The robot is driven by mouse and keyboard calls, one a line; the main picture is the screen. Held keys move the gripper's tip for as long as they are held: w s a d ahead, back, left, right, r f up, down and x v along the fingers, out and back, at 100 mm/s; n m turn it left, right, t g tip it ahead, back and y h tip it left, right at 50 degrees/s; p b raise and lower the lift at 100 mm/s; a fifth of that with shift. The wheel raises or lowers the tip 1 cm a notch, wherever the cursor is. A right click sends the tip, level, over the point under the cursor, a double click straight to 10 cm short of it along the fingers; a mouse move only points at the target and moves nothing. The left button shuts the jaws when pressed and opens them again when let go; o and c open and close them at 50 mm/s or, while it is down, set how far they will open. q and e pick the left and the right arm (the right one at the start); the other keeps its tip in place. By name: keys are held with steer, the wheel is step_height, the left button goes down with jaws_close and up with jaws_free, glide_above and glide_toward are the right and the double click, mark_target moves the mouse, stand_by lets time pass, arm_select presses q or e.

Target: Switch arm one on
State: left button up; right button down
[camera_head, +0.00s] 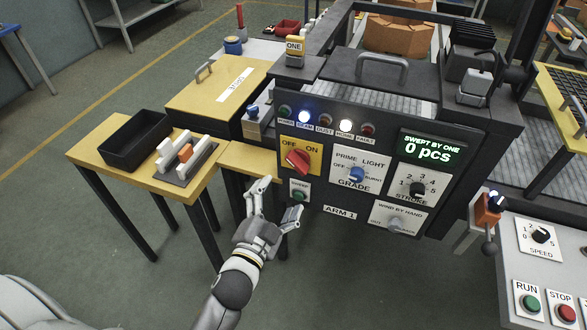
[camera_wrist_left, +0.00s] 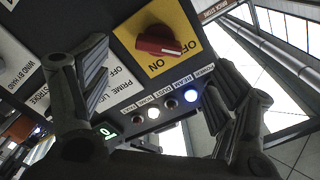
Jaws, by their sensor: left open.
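The arm one panel (camera_head: 343,212) carries the label ARM 1. Its red rotary knob (camera_head: 298,160) sits on a yellow plate marked OFF at left and ON at right. The left wrist view shows the knob (camera_wrist_left: 158,41) upside down, between and beyond my open fingers. Of the panel lamps, the BEAM lamp (camera_head: 304,116) and another white lamp (camera_head: 346,125) are lit. My right gripper is not in view.
A blue knob (camera_head: 355,174), a black STROKE knob (camera_head: 417,188) and a green button (camera_head: 298,196) are near the red knob. A yellow side table (camera_head: 85,153) stands left with a black tray (camera_head: 136,138). RUN and STOP buttons (camera_head: 529,302) are at lower right.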

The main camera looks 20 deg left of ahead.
mark_target(295, 167)
arm_select(q)
steer(key=w, duration=0.3)
steer(key=w+p, duration=0.1)
steer(key=w, duration=0.6)
steer(key=shift+w+d+r+p, duration=0.15)
steer(key=shift+w+d+p, duration=0.15)
steer(key=shift+w, duration=0.05)
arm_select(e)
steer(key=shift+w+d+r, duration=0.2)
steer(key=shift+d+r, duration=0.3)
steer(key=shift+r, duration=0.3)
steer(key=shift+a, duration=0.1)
arm_select(q)
steer(key=c, duration=1)
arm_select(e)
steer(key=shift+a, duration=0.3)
